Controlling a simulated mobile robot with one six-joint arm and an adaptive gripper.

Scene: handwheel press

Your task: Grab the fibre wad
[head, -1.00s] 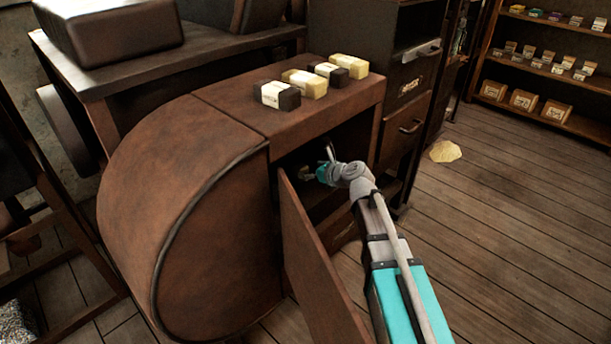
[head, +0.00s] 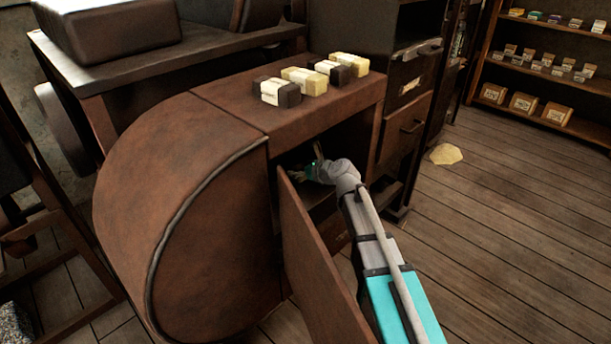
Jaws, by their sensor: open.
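I cannot make out a fibre wad with certainty; the cabinet's dark inside hides what lies there. My gripper (head: 304,172) is open and reaches through the open front of the brown round-ended cabinet (head: 205,190). Its fingers are small and dim in the shadow, and I see nothing clearly between them. My arm comes in from the lower right, past the open door.
The cabinet's open door (head: 312,275) stands just left of my arm. Several wrapped blocks (head: 304,81) lie on the cabinet top. A dark drawer unit (head: 408,110) stands close on the right. A pale flat piece (head: 446,154) lies on the otherwise clear right floor.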

